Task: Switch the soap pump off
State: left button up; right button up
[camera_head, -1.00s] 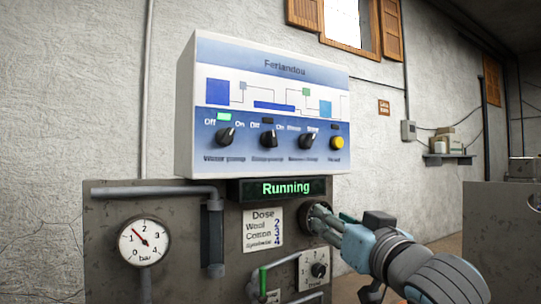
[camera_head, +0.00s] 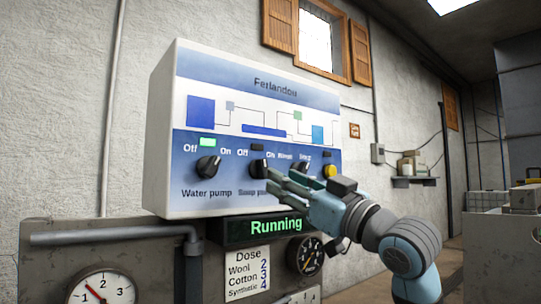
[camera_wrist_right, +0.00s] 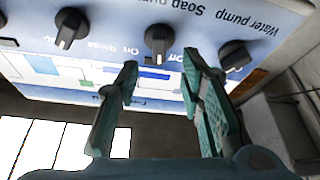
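The soap pump knob (camera_head: 258,168) is a black knob on the white and blue control box (camera_head: 160,130), second from the left. Its label is partly covered by my right gripper. The lamp above it is dark. In the wrist view, upside down, the soap pump knob (camera_wrist_right: 158,40) sits just beyond the gap between my fingers, apart from them. My right gripper (camera_wrist_right: 161,75) is open and empty; in the head view the right gripper (camera_head: 276,182) is in front of the panel, just right of and below the knob. My left gripper is not in view.
The water pump knob (camera_head: 208,166) is close on the left, with a lit green lamp.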

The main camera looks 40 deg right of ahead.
aim_at(266, 168)
jog(key=p+x, duration=0.1)
jog(key=x, duration=0.4)
jog(key=shift+w+r, duration=0.1)
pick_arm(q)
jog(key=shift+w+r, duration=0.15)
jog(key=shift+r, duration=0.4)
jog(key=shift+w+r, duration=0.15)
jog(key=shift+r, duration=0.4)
pick_arm(e)
jog(key=shift+w+r, duration=0.1)
jog(key=shift+w, duration=0.05)
